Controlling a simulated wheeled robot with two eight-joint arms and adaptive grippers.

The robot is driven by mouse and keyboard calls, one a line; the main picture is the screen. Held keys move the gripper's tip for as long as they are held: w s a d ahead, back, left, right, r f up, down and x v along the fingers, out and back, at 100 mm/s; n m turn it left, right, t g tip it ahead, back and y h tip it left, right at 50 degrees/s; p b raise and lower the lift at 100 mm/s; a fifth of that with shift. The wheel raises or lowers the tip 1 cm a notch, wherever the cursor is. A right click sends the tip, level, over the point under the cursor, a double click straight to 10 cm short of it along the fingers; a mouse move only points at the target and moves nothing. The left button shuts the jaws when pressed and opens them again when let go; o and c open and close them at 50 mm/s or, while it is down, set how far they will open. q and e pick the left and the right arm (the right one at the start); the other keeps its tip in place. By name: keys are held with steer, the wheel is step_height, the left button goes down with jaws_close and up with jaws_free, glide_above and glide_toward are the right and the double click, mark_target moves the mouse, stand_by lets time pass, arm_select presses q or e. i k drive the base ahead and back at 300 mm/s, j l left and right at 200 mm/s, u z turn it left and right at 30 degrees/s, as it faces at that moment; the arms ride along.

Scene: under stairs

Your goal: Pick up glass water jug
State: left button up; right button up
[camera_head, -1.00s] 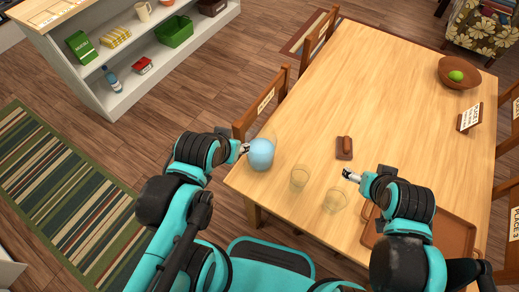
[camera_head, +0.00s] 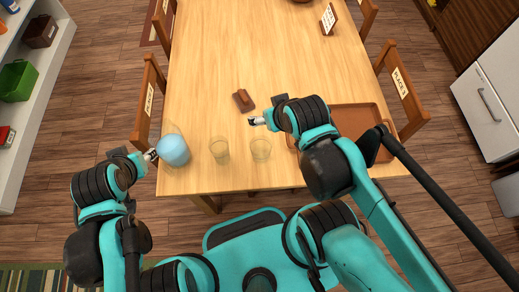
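The glass water jug (camera_head: 174,151) shows pale blue water inside clear glass and is at the near left corner of the table. My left gripper (camera_head: 152,154) is at the jug's left side, close against it. Its fingers are small and partly hidden by the jug, so I cannot tell whether they are shut on it. My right gripper (camera_head: 254,121) is above the table, to the right of the jug and apart from it. Nothing shows in it, and its finger opening is too small to judge.
Two clear glasses, one left (camera_head: 219,149) and one right (camera_head: 261,149), stand right of the jug. A small brown dish (camera_head: 243,101) holds a brown item. A brown tray (camera_head: 359,112) lies right, partly behind my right arm. Chairs (camera_head: 151,97) line the table (camera_head: 217,50); its middle is clear.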

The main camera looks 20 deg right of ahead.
mark_target(168, 141)
steer(key=j, duration=1.35)
